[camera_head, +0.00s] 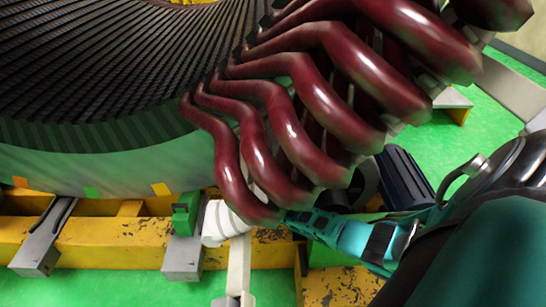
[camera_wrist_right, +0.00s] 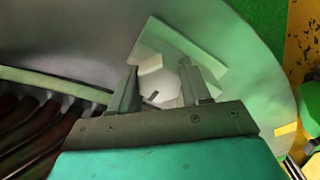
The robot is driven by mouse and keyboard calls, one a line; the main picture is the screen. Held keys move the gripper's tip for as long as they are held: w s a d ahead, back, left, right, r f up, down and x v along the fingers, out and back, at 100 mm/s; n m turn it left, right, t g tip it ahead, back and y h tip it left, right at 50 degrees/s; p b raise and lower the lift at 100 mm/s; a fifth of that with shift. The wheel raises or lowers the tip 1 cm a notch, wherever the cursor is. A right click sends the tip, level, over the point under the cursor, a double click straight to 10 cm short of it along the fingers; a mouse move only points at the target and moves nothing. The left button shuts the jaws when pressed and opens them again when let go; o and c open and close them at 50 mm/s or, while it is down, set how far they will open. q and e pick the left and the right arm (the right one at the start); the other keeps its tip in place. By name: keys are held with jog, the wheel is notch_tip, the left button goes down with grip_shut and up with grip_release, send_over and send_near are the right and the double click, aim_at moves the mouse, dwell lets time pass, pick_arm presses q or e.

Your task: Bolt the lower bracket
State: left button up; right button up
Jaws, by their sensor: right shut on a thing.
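Thick dark-red winding bars (camera_head: 300,130) bend out from the stator at the upper right of the head view. My right gripper (camera_head: 305,222), teal and black, comes in from the right below these bars, and its tips are mostly hidden. In the right wrist view my right gripper (camera_wrist_right: 163,85) has its two fingers on either side of a small pale piece (camera_wrist_right: 163,90) and is shut on it. A light green plate (camera_wrist_right: 180,45) lies just beyond the fingers. I cannot tell a bolt or the lower bracket for certain. My left gripper is not in view.
The stator ring (camera_head: 100,165) fills the upper left. A worn yellow beam (camera_head: 90,240) with grey supports (camera_head: 183,258) and a green block (camera_head: 186,213) runs below it. A white wrapped piece (camera_head: 222,222) sits close left of my gripper. Green floor (camera_head: 110,290) is clear.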

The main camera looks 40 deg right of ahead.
jog(key=shift+a+f, duration=0.1)
jog(key=shift+a, duration=0.05)
jog(key=o, duration=1.1)
jog(key=shift+c, duration=0.2)
pick_arm(q)
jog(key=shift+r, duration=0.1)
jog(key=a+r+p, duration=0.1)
jog(key=p, duration=0.1)
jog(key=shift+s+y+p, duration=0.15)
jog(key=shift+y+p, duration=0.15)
jog(key=shift+p, duration=0.1)
pick_arm(e)
jog(key=v, duration=1.2)
jog(key=shift+s+a, duration=0.2)
jog(key=shift+s, duration=0.15)
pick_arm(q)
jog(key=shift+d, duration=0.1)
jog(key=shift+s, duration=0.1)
